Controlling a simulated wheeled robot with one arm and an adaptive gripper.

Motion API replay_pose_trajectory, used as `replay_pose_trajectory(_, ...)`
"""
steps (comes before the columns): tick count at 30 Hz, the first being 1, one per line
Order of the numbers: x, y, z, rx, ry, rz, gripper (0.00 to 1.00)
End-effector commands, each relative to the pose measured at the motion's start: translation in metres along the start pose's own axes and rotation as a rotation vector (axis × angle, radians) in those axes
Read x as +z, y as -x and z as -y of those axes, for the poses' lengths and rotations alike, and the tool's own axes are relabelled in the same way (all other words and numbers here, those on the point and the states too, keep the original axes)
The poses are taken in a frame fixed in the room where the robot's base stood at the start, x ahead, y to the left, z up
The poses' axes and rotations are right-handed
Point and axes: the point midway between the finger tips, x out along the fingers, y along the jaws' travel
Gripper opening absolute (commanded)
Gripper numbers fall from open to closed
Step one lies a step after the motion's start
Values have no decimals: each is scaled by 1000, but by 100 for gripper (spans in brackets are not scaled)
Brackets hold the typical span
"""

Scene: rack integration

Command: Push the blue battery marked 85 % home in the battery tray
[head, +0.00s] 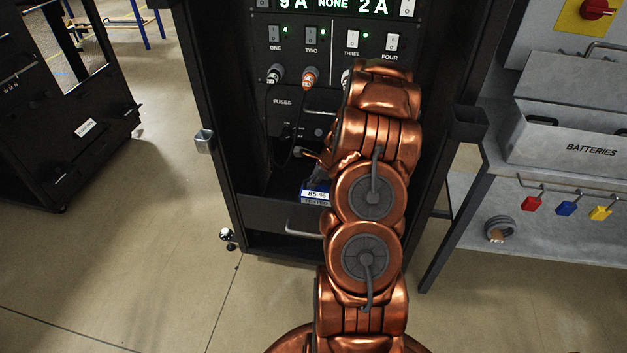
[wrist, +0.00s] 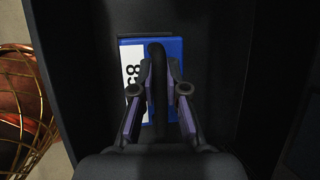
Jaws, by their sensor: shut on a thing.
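The blue battery (head: 314,190) with a white label reading 85 % sits low in the black rack, in the battery tray (head: 265,213). My arm hides its right part in the head view. In the wrist view the battery (wrist: 133,57) lies under my gripper (wrist: 160,72), with its label partly covered. My gripper's two fingers are closed on the battery's dark handle (wrist: 157,52). The tray (wrist: 215,60) shows as dark surface around the battery. Whether the battery is fully seated at the back cannot be seen.
The rack's switch panel (head: 287,62) with plugged cables stands above the tray. A tray handle (head: 302,231) sticks out in front. At right is a bench with a BATTERIES bin (head: 560,149) and hanging coloured tags.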

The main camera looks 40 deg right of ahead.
Motion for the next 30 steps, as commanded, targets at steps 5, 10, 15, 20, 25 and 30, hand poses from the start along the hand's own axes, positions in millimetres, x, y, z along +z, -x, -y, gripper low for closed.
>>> replay_pose_trajectory(5,1,1,1,-3,1,1,0)
replay_pose_trajectory(10,1,1,2,-3,0,1,0)
replay_pose_trajectory(15,0,0,1,-3,0,1,0)
replay_pose_trajectory(20,-1,-2,1,-3,0,1,0)
replay_pose_trajectory(25,-2,-5,0,-3,0,1,0)
replay_pose_trajectory(30,-3,-8,-1,-3,0,1,0)
